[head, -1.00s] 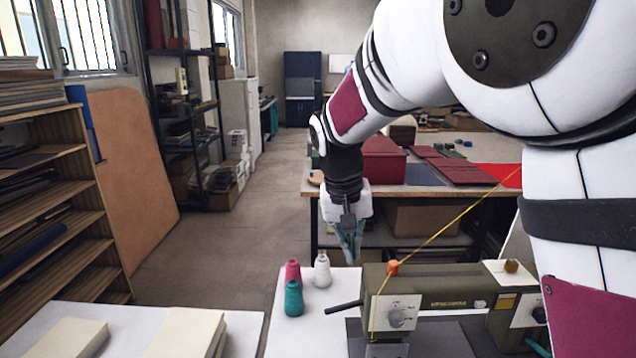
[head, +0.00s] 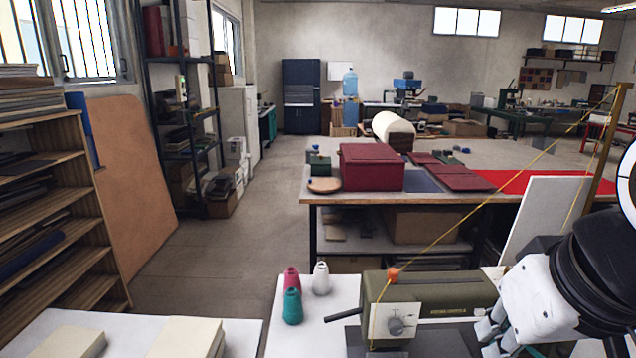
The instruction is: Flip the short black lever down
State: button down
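The olive-green sewing machine (head: 440,291) stands on the white table in the head view. The short black lever (head: 342,317) sticks out to the left from the machine's left end, its free tip slightly lower than its root. A pale plate with a round grey dial (head: 397,326) is on the front of that end. My gripper (head: 487,338) is at the lower right, in front of the machine's right part, well to the right of the lever and apart from it. Its fingers are small and partly overlapped, so their opening is unclear. The machine's right end is hidden behind my gripper and arm.
Teal (head: 292,306), crimson (head: 291,279) and white (head: 321,278) thread spools stand left of the lever. An orange knob (head: 393,275) sits on top, with yellow thread rising right. Cream stacks (head: 186,338) lie at lower left. The space just left of the lever is clear.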

jog(key=n+t+h+b, duration=0.15)
jog(key=h+b, duration=0.25)
jog(key=b, duration=1.6)
send_near(328, 321)
jog(key=x, duration=0.2)
jog(key=b+x, duration=0.1)
jog(key=x, duration=0.4)
jog(key=shift+w+d+r+b, duration=0.15)
jog(key=shift+d+r+b, duration=0.15)
jog(key=shift+b, duration=0.1)
jog(key=shift+f+b, duration=0.1)
jog(key=shift+b, duration=0.2)
jog(key=f+b, duration=0.1)
jog(key=b, duration=0.3)
jog(key=shift+d+f, duration=0.1)
jog(key=shift+f, duration=0.3)
jog(key=shift+r, duration=0.15)
